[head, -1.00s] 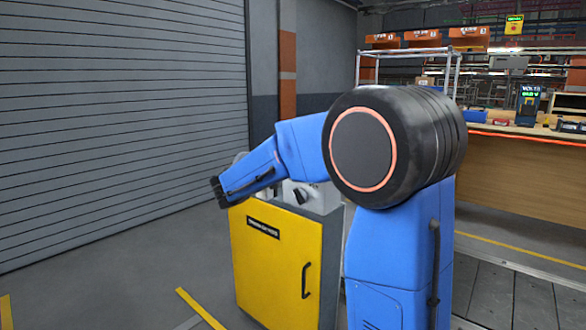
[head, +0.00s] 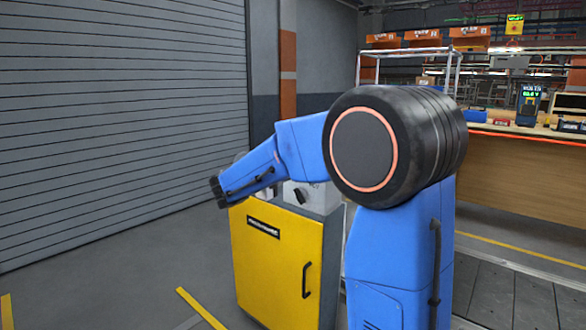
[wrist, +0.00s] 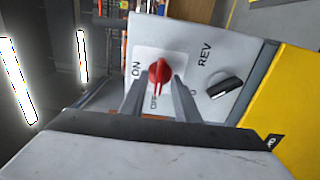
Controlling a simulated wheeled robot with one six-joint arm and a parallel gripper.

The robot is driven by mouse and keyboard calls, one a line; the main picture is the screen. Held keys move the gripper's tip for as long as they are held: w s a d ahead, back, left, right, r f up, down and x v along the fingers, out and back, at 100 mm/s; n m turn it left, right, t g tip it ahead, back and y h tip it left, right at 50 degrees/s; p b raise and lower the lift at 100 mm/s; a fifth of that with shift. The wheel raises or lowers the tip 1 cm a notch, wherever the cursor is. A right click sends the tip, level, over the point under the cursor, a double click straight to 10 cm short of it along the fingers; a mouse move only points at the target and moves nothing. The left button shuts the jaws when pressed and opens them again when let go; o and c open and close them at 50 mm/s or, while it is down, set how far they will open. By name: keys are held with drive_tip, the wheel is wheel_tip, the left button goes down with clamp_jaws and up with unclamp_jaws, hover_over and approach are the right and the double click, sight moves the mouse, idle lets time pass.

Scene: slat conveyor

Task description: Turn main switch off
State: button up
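The main switch is a red rotary knob (wrist: 159,72) on a white plate, marked ON to its left and OFF below it in the wrist view. Its narrow grip points down in that view, by the OFF lettering. My gripper (wrist: 159,80) is open, with one finger on each side of the red knob and visible gaps between. I cannot tell whether a finger touches it. In the head view my arm reaches over the yellow cabinet (head: 275,262); the gripper and red knob cannot be made out there.
A black selector knob (wrist: 225,88) marked REV sits right of the red one; it also shows in the head view (head: 299,196). A grey roller shutter (head: 120,120) stands at left. A workbench (head: 525,175) is at right. Floor left of the cabinet is clear.

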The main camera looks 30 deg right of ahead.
drive_tip(key=v, duration=1.7)
drive_tip(key=shift+a, duration=0.1)
drive_tip(key=s+d+f+m+g+y, duration=0.1)
drive_tip(key=s+d+f+y, duration=0.25)
drive_tip(key=s, duration=0.25)
drive_tip(key=s+d+f+g+y, duration=0.2)
drive_tip(key=s+f, duration=0.2)
drive_tip(key=s, duration=0.3)
drive_tip(key=s+d+f+m+g+y, duration=0.1)
drive_tip(key=s+d+f+y, duration=0.1)
drive_tip(key=s+d+f, duration=0.3)
drive_tip(key=s+a+f+m+t+y, duration=0.1)
drive_tip(key=s+a+f+y, duration=0.3)
drive_tip(key=s, duration=0.3)
drive_tip(key=s+a+f+m+t+y, duration=0.1)
drive_tip(key=s+a+f+y, duration=0.3)
drive_tip(key=s+a, duration=0.3)
drive_tip(key=shift+s+t+y, duration=0.3)
drive_tip(key=shift+s+y, duration=0.3)
drive_tip(key=shift+y, duration=0.15)
drive_tip(key=shift+w+f, duration=0.1)
drive_tip(key=shift+f, duration=0.05)
